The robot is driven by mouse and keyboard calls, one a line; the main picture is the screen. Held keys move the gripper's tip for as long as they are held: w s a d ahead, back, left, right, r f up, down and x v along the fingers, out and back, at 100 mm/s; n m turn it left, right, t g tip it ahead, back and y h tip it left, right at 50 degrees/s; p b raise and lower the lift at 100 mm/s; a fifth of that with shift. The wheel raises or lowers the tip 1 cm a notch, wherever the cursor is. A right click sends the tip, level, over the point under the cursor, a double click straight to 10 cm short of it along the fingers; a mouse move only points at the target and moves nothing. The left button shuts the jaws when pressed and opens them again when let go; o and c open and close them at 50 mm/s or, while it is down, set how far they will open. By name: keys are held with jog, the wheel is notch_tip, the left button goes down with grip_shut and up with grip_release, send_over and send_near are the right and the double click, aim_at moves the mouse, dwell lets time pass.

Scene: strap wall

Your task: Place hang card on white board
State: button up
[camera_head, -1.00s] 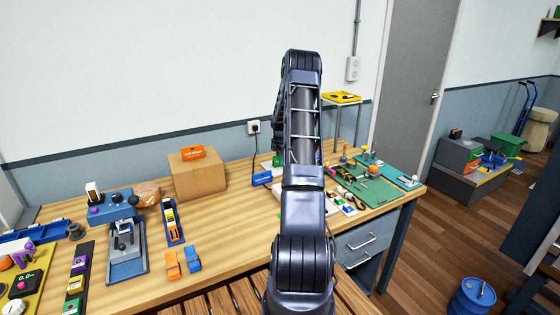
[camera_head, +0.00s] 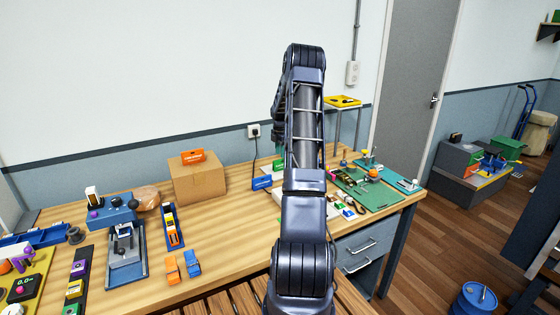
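A white board-like panel (camera_head: 268,197) lies on the workbench, largely hidden behind my arm; I cannot tell for sure that it is the task's white board. No hang card can be told with certainty. An orange piece (camera_head: 192,157) sits on top of the cardboard box, and a blue piece (camera_head: 262,183) lies on the bench just left of my arm; either one's identity is unclear. My arm rises through the middle of the view and bends over at the top. My gripper is hidden behind it.
The wooden bench (camera_head: 225,233) has clear room in its middle. The cardboard box (camera_head: 200,184) stands near the wall. A blue-grey press (camera_head: 126,245) and small trays crowd the left. A green mat (camera_head: 380,195) with parts lies at the right.

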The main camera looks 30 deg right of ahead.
aim_at(280, 160)
jog(key=s+a+r+m, duration=0.25)
jog(key=a+r, duration=0.25)
jog(key=r, duration=0.3)
jog(key=s+a+r+m, duration=0.1)
jog(key=s+a+r, duration=0.4)
jog(key=r, duration=0.4)
jog(key=s+a+r+m+t+h, duration=0.15)
jog(key=s+a+r+m, duration=0.35)
jog(key=s+a+r, duration=0.5)
jog(key=s+a+m+t, duration=0.1)
jog(key=s+a+m, duration=0.2)
jog(key=s, duration=0.7)
jog(key=s+a+f+m+t+y, duration=0.1)
jog(key=s+a+m, duration=0.2)
jog(key=s, duration=0.7)
jog(key=s+a+f+m+t, duration=0.1)
jog(key=s+a+m, duration=0.2)
jog(key=s+a, duration=0.3)
jog(key=s, duration=0.4)
jog(key=shift+s, duration=0.3)
